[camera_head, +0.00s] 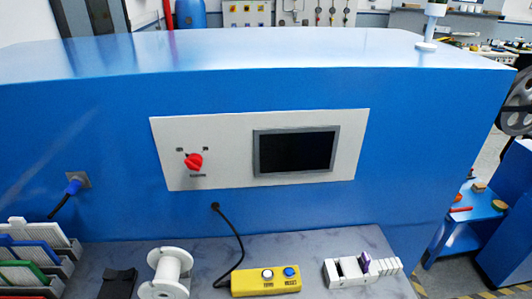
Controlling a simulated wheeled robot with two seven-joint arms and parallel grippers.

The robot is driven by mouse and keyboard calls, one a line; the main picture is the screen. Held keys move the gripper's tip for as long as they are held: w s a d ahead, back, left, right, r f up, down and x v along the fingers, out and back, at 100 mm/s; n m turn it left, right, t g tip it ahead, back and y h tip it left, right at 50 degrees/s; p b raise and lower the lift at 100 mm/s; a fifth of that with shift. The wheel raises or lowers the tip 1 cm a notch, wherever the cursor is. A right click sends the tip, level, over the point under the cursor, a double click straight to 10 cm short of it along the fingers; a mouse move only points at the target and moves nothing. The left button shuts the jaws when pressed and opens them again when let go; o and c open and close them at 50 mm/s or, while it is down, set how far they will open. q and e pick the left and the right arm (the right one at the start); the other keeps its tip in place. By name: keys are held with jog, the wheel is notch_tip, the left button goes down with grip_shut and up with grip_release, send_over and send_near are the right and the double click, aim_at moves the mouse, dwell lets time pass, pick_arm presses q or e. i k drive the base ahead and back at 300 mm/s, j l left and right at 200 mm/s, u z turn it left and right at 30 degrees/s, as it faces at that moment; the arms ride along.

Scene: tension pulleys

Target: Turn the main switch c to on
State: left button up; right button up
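The main switch (194,162) is a red rotary knob on the left part of a white panel (220,140) set in the front of a blue machine. Small dark labels sit above the knob on its left and right, and one below it. They are too small to read, and I cannot tell which position the knob is in. Neither of my grippers shows in this view, and nothing touches the knob.
A dark screen (296,151) sits right of the knob. On the grey worktop (215,270) below stand a white spool (165,274), a yellow button box (265,281) with a black cable, and a white block holder (362,271). Grey racks (40,245) stand at left. Space before the panel is clear.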

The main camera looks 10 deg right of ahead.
aim_at(194, 162)
jog(key=l, duration=1.7)
